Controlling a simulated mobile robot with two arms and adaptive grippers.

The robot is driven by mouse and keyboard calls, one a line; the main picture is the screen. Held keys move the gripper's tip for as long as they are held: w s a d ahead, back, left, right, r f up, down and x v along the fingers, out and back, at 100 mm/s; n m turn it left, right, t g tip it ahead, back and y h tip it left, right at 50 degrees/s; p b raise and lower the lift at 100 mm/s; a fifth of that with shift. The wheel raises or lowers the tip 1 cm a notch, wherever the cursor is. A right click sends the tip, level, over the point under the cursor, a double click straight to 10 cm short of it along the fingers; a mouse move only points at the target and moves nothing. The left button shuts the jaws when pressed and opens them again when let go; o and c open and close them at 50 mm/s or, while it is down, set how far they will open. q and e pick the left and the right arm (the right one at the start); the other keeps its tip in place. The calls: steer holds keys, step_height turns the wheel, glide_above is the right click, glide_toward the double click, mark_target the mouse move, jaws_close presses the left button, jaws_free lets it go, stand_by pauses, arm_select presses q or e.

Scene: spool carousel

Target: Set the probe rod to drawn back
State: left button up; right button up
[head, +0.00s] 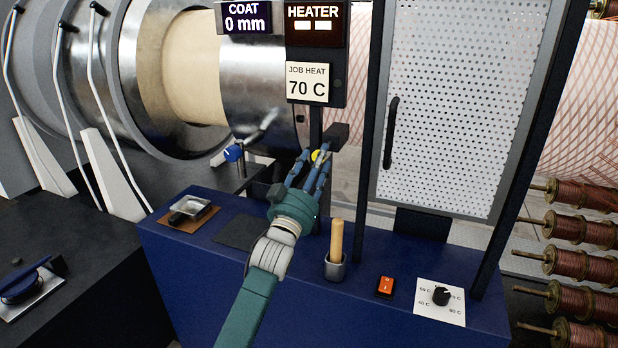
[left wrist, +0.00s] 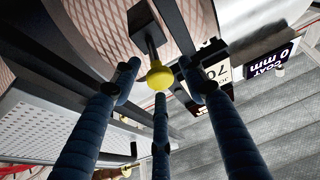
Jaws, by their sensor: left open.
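The probe rod ends in a yellow knob (head: 320,156), on a dark holder (head: 336,135) beside the display post. In the left wrist view the yellow knob (left wrist: 160,79) sits at the end of a short dark stem, near the middle of the picture. My left gripper (head: 315,162) is open, with its blue fingers around the knob in the head view. In the left wrist view its three fingers spread about the knob, and I see no clear grip on it. Whether any finger touches it I cannot tell. My right gripper is not in view.
A post carries displays reading COAT 0 mm (head: 245,18) and HEATER (head: 315,25), with a JOB HEAT 70 C card (head: 308,83). A perforated door (head: 455,100) stands right. The blue bench holds a wooden handle (head: 336,237) in a cup, an orange switch (head: 385,286) and a dial (head: 441,296).

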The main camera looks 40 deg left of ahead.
arm_select(q)
steer(key=v, duration=1.1)
